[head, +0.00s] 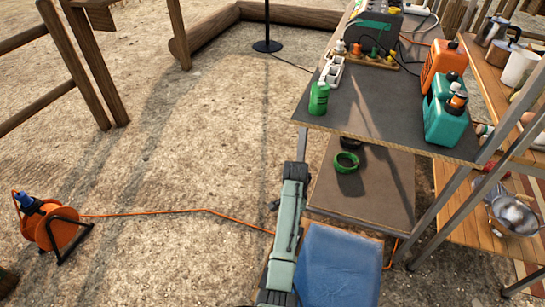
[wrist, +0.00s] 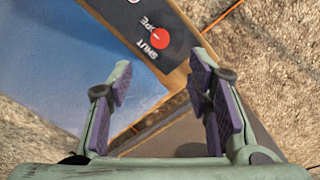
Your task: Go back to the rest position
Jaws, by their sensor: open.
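My gripper (wrist: 160,75) is open in the wrist view, with its two purple-padded fingers apart and nothing between them. Beyond the fingers is a blue panel (wrist: 50,75) with a wood-coloured edge. A dark strip with a red dot (wrist: 159,38) and the lettering "SHUT" lies along it. In the head view my pale green arm reaches up from the bottom middle, beside the blue surface (head: 335,265). I cannot make out the fingers there.
A dark upper shelf (head: 385,115) holds a green bottle (head: 319,98), an orange jug (head: 440,65) and a teal jug (head: 445,118). A green ring (head: 346,162) lies on the lower shelf (head: 360,205). An orange cable reel (head: 55,228) stands left, its cable crossing open ground.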

